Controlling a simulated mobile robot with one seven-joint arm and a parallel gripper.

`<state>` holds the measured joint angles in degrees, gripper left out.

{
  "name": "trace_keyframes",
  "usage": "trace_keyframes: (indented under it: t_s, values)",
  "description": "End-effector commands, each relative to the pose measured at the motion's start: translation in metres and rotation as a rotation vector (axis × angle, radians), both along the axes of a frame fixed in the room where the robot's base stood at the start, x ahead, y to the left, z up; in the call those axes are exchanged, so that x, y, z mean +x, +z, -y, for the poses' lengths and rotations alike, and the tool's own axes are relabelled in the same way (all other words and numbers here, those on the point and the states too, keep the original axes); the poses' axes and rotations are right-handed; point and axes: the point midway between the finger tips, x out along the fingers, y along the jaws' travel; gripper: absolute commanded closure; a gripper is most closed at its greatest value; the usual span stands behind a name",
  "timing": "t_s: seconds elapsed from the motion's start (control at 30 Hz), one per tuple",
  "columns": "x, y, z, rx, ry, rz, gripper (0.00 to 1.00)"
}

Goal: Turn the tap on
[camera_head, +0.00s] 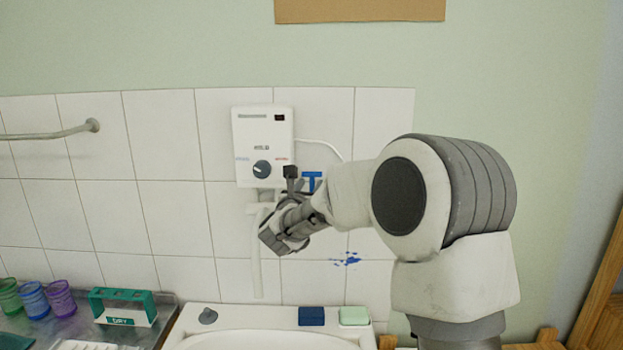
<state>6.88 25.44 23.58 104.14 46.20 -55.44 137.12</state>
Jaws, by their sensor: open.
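A white wall unit (262,135) with a dark round knob (262,168) hangs on the tiles above the sink (270,340). A pale tap fitting with a long spout pipe (257,270) runs down beneath it, partly hidden by my gripper. A blue T-shaped piece (312,181) shows just right of the unit; I cannot tell whether it is a tap handle. My gripper (272,244) is below the unit, in front of or beside the pipe. It is open, with nothing visible between its fingers. I cannot tell if it touches the pipe.
On the sink rim are a grey plug (208,316), a blue block (311,316) and a pale green block (354,316). Coloured cups (33,298) and a green-and-white holder (123,306) stand at left. A rail (50,134) is on the left wall.

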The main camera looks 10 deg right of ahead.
Motion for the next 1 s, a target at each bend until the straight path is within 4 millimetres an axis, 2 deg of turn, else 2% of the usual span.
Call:
trace_keyframes:
  t_s: [0.2, 0.57, 0.67, 0.83, 1.0]
  values:
    - [0.022, 0.001, 0.009, -0.001, -0.001, 0.000, 0.55]
    - [0.026, 0.000, 0.011, -0.001, 0.000, 0.000, 0.55]
    - [0.026, 0.000, 0.011, -0.001, 0.000, 0.000, 0.70]
    - [0.026, 0.000, 0.011, -0.001, 0.000, 0.000, 1.00]
    - [0.026, 0.000, 0.011, -0.001, 0.000, 0.000, 1.00]
